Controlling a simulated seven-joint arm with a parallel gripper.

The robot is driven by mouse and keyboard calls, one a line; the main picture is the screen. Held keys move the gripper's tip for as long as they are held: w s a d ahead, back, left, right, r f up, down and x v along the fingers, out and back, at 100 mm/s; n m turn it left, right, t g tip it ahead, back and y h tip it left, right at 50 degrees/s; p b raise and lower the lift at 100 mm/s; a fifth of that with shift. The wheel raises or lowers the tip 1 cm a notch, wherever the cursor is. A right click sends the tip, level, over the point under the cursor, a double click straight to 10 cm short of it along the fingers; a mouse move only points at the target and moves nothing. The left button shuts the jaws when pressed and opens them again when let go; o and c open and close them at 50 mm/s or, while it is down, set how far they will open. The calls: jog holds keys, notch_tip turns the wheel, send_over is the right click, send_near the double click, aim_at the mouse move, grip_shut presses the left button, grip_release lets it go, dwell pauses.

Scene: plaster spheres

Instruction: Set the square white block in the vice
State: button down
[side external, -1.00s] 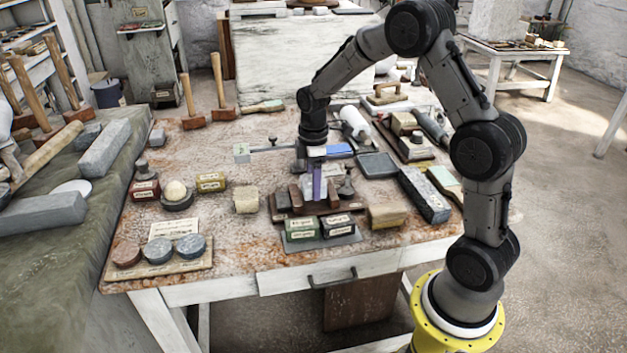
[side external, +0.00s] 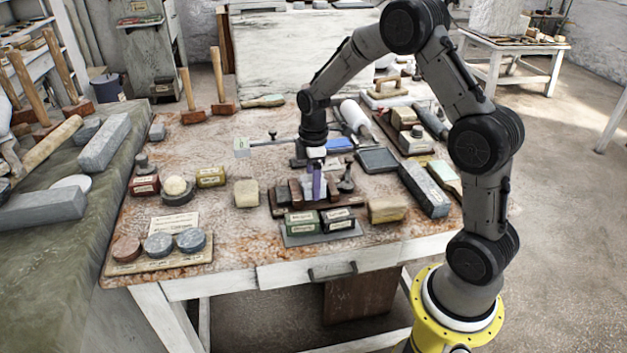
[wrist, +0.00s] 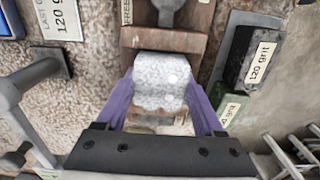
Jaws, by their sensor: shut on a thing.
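The square white block (wrist: 160,80) is speckled pale grey-white in the wrist view. My gripper (wrist: 161,98) is shut on it, with one purple finger at each side. The vice (wrist: 165,42) is brown wood; one crosspiece shows just beyond the block and more wood shows below it, so the block is over or between the jaws. I cannot tell whether it touches the vice floor. In the side view my gripper (side external: 316,185) points straight down at the vice (side external: 343,202), and its fingers and the vice parts largely hide the block.
Green and black grit boxes (side external: 302,222) stand close in front of the vice. A tan block (side external: 387,210) is at its right, another pale block (side external: 246,193) at its left. A long grey stone (side external: 424,190) lies further right. Bare tabletop (side external: 250,240) shows at front left.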

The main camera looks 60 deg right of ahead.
jog(key=shift+f, duration=0.4)
grip_release()
jog(key=shift+r, duration=2)
